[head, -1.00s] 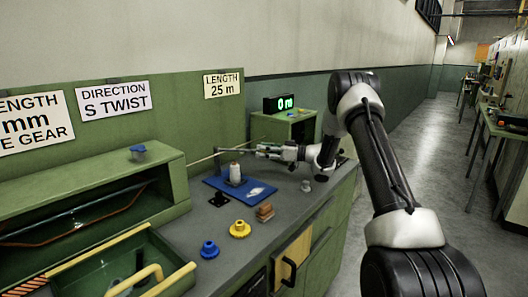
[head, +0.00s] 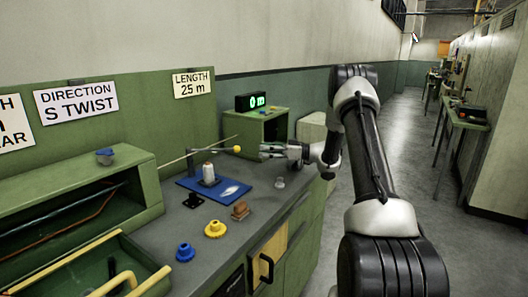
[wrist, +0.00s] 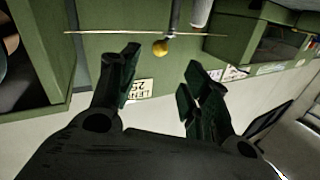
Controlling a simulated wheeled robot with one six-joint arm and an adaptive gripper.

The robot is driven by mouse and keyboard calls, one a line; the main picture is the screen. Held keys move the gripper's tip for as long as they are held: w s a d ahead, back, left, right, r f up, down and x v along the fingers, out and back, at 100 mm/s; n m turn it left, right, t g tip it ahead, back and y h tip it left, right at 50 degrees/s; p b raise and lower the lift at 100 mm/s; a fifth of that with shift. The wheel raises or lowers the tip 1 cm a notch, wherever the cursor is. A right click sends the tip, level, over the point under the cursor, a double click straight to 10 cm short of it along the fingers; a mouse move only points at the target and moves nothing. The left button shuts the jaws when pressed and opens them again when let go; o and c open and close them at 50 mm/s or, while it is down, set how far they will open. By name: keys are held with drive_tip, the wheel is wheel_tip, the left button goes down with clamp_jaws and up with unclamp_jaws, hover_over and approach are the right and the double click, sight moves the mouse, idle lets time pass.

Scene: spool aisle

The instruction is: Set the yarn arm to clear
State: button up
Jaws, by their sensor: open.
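In the wrist view the yarn arm (wrist: 100,32) lies across the top, and the yellow ball (wrist: 160,48) shows in line with the gap between the fingers. My gripper (head: 264,151) is just right of the ball in the head view, apart from it. In the wrist view my gripper (wrist: 162,60) is open with nothing between its fingers. I see no marking for clear.
A green box (head: 270,128) with a lit display (head: 250,101) stands behind. The aisle floor (head: 400,150) at right is clear.

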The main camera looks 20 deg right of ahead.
drive_tip(key=shift+a, duration=0.1)
drive_tip(key=c, duration=0.3)
drive_tip(key=a+r+t, duration=0.1)
drive_tip(key=a, duration=0.1)
drive_tip(key=a+r+n+t+h, duration=0.1)
drive_tip(key=a, duration=0.1)
drive_tip(key=w+a+r+n+t, duration=0.1)
drive_tip(key=a, duration=0.1)
drive_tip(key=shift+w+a+r, duration=0.1)
drive_tip(key=shift+r, duration=0.1)
clamp_jaws()
drive_tip(key=s+a+n+t+h, duration=0.4)
drive_tip(key=s+a+n+h, duration=0.2)
drive_tip(key=s+n+h, duration=0.5)
drive_tip(key=m, duration=0.3)
approach(228, 149)
drive_tip(key=a, duration=0.3)
drive_tip(key=shift+y, duration=0.4)
drive_tip(key=w, duration=0.1)
drive_tip(key=w+d, duration=0.1)
drive_tip(key=w, duration=0.1)
drive_tip(key=w+d, duration=0.1)
drive_tip(key=shift+w+d+f, duration=0.1)
drive_tip(key=shift+w+f, duration=0.05)
drive_tip(key=shift+f, duration=0.2)
drive_tip(key=shift+d, duration=0.1)
